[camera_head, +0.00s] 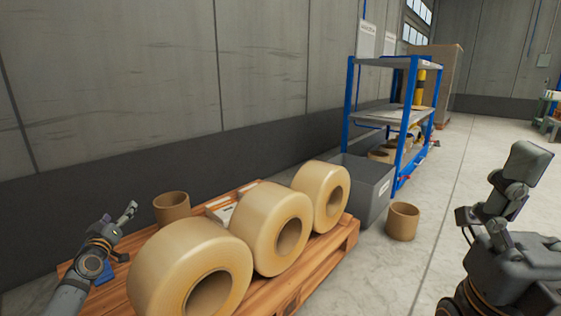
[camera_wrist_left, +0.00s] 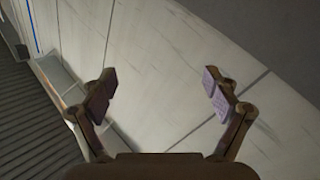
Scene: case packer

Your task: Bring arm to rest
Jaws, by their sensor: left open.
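My left gripper (camera_head: 128,212) is at the left of the head view, above the far left part of the pallet. In the left wrist view its two fingers (camera_wrist_left: 158,92) are spread wide with nothing between them, facing the grey wall. My right arm (camera_head: 510,230) shows at the right of the head view, over the open floor, folded upward. Whether its gripper is in the picture I cannot tell.
A wooden pallet (camera_head: 333,250) holds three big tape rolls (camera_head: 268,218) and a brown cardboard core (camera_head: 171,207). A grey bin (camera_head: 366,187), another core (camera_head: 402,221) and a blue-framed shelf (camera_head: 403,122) stand beyond.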

